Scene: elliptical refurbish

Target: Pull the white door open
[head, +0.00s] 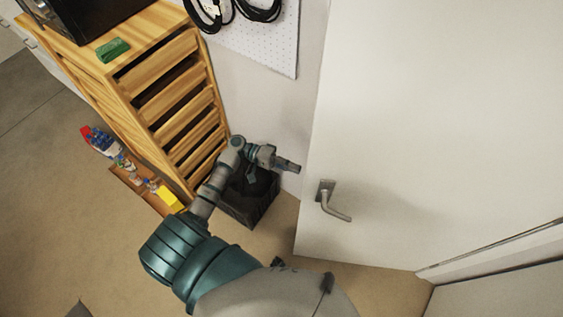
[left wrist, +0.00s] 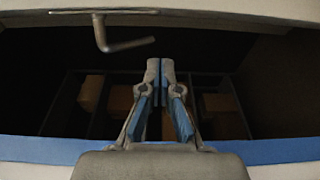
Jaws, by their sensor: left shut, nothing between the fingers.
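The white door (head: 430,110) fills the right of the head view. Its metal lever handle (head: 333,202) sits near the door's left edge. My left gripper (head: 296,169) is a little left of the handle and apart from it, with its fingers shut and empty. In the left wrist view, the left gripper (left wrist: 160,66) shows its two fingertips together in the middle. A lever handle (left wrist: 122,42) shows above and left of them there, not touched. My right gripper is not in view.
A wooden drawer cabinet (head: 165,85) stands left of my left arm, with a green object (head: 113,49) on top. A dark bin (head: 249,198) is on the floor beneath the gripper. A pegboard (head: 262,38) with black cables hangs on the wall. A low wooden tray (head: 131,181) holds small items.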

